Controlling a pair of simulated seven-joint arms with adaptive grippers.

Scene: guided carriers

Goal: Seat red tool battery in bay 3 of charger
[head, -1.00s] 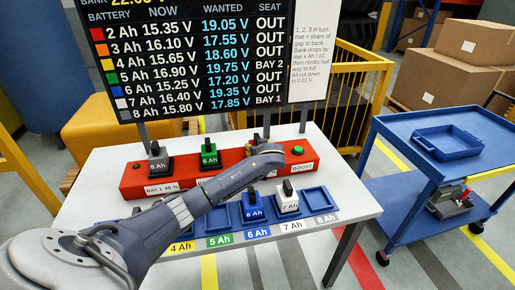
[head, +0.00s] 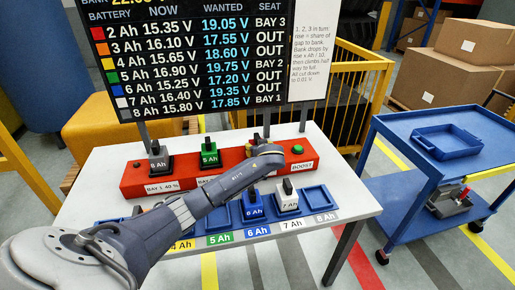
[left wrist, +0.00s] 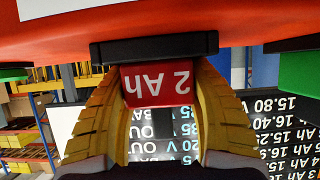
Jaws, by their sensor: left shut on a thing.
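The red battery (left wrist: 157,84), marked 2 Ah, is between the yellow fingers of my left gripper (left wrist: 157,95), which is shut on it. In the left wrist view, upside down, its end meets a dark bay rim (left wrist: 155,49) on the red charger (left wrist: 60,30). The charger (head: 185,168) stands at the back of the white table in the head view. My left arm reaches across to its bay 3 area and hides the red battery there. A grey battery (head: 158,163) stands in bay 1 and a green battery (head: 210,157) in bay 2. My right gripper is not in view.
The board (head: 200,60) lists 2 Ah as BAY 3. A blue battery (head: 253,207) and a white battery (head: 288,200) stand in front-row trays; an empty tray (head: 318,196) is at right. A blue cart (head: 400,130) stands to the right.

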